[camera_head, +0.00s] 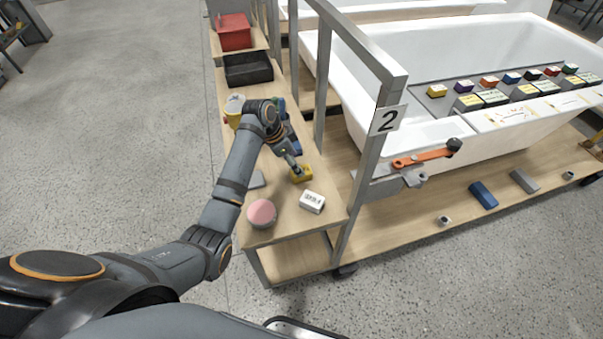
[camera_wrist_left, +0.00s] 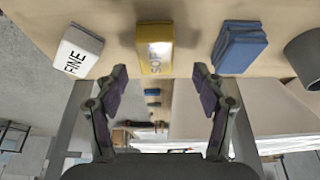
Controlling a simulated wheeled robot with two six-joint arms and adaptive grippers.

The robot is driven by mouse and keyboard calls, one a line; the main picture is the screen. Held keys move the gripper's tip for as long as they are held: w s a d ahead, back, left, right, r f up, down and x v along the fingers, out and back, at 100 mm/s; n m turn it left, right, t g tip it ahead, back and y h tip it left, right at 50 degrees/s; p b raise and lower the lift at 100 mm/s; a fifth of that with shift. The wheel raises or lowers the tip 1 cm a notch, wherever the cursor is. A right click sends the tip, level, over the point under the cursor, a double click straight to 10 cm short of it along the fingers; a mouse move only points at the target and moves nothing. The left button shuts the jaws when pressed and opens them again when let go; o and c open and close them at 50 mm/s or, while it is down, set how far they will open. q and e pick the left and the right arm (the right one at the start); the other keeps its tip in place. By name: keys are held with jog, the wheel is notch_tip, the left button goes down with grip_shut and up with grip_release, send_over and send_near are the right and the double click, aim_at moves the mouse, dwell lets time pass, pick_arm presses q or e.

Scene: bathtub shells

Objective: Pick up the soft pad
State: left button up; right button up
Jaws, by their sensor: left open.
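The soft pad is a yellow block (camera_head: 303,175) on the narrow wooden shelf in the head view. In the left wrist view the yellow block (camera_wrist_left: 155,48), with lettering that looks like "SOFT", lies ahead of the fingertips and roughly centred between them. My left gripper (camera_head: 295,168) is just over the pad in the head view and covers part of it. In the left wrist view the left gripper (camera_wrist_left: 159,75) has its fingers spread wide, with nothing between them. My right gripper is in neither view.
A white "FINE" block (camera_wrist_left: 78,50) and a blue block (camera_wrist_left: 239,47) flank the pad, with a grey round thing (camera_wrist_left: 305,58) farther right. A pink round pad (camera_head: 262,212) lies near the shelf's front end. A metal post (camera_head: 366,150) stands to the right.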

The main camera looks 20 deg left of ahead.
pick_arm(q)
jog(key=shift+s+d+f, duration=0.15)
jog(key=shift+d+f, duration=0.15)
jog(key=shift+f, duration=0.3)
jog(key=x, duration=0.3)
jog(key=shift+d+f, duration=0.1)
jog(key=shift+f, duration=0.2)
jog(key=c, duration=1.2)
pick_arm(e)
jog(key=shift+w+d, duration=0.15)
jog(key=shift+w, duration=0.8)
